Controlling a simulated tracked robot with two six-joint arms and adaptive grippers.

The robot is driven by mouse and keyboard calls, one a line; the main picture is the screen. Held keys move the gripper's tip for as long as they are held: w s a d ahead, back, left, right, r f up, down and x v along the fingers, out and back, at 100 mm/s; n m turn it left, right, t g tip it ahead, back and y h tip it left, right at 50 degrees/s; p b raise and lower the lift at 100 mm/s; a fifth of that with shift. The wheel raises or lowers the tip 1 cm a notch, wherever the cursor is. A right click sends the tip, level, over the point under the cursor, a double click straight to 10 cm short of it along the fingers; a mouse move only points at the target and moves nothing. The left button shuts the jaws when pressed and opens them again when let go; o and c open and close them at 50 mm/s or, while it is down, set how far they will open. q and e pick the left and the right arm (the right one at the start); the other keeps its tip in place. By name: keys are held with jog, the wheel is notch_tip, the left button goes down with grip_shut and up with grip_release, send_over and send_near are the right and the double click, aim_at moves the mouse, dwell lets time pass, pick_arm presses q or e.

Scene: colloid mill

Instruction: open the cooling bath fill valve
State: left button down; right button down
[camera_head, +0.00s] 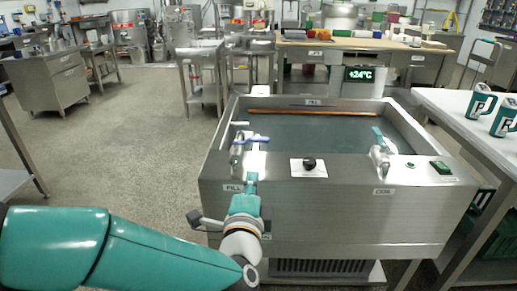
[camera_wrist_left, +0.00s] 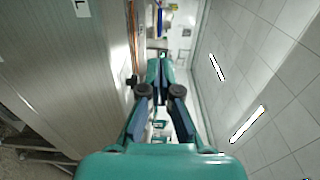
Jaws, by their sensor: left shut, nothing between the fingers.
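The cooling bath (camera_head: 330,222) is a steel tank of water in the middle of the head view. The fill valve (camera_head: 237,152) is a metal tap on its front left rim, above a FILL label (camera_head: 233,188). A small blue part shows on the valve. My left gripper (camera_head: 251,180) is shut and empty. In the head view it appears just below and right of the valve, in front of the bath's front panel; I cannot tell the exact gap. In the left wrist view its fingers (camera_wrist_left: 163,65) are together, with the bath's panel (camera_wrist_left: 60,75) to the left.
A black knob on a white plate (camera_head: 309,168) is right of the valve. A second tap with a teal handle (camera_head: 380,152) is at the front right. A display (camera_head: 360,75) reads +24°C. A table with mugs (camera_head: 480,101) flanks the right. Floor (camera_head: 140,150) is open at left.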

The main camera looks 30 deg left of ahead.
pick_arm(q)
jog(key=p, duration=0.4)
send_near(259, 142)
jog(key=x, duration=0.6)
jog(key=shift+w, duration=0.25)
jog(key=shift+w+a, duration=0.25)
jog(key=shift+w, duration=0.1)
jog(key=shift+a+p, duration=0.1)
jog(key=shift+p, duration=0.2)
